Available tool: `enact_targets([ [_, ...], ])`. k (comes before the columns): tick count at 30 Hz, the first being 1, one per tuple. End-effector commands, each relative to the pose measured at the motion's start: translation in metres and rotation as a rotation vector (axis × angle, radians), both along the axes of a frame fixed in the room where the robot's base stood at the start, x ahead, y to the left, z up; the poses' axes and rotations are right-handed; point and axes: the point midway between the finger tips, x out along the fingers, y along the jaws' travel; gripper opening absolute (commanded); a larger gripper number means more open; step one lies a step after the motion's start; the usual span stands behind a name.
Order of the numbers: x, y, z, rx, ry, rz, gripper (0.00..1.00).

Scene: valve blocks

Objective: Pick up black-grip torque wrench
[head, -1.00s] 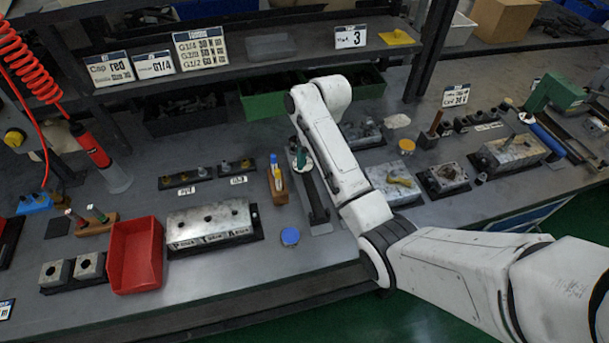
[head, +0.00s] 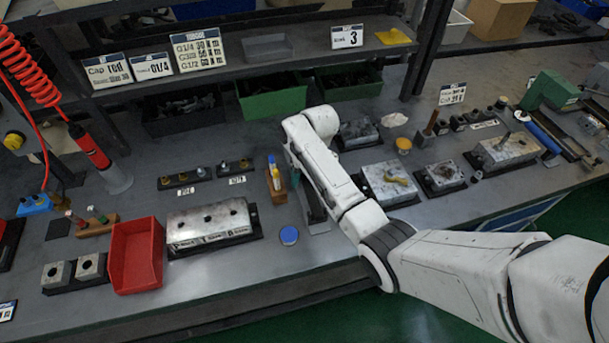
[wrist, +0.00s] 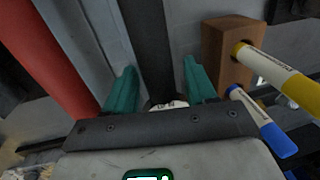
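In the wrist view my gripper (wrist: 160,85) has its two teal fingers spread apart. A long dark bar (wrist: 150,40), which looks like the black grip of the torque wrench, runs between the fingers with no clear contact. A small pale piece (wrist: 168,104) shows at the gripper's base. In the head view my gripper is mostly hidden behind my arm, low over the bench beside the marker block. A narrow strip (head: 314,213) shows there beside my arm; I cannot tell how much of it is the wrench.
A wooden block (wrist: 226,50) with a yellow-capped and a blue-capped marker stands close right of the fingers; it also shows in the head view (head: 278,190). A red bar (wrist: 52,60) lies to the left. A metal block (head: 210,222) and red bin (head: 137,257) stand further left.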

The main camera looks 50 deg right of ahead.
Motion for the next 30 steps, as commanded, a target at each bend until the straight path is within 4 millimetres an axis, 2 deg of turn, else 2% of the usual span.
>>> enact_targets([
  [2,0.0000,0.0000,0.0001,0.000,0.000,0.000,0.48],
  [17,-0.0001,-0.0001,0.0003,0.000,0.000,0.000,0.00],
  [30,0.0010,-0.0005,0.0034,-0.002,-0.002,0.000,0.00],
])
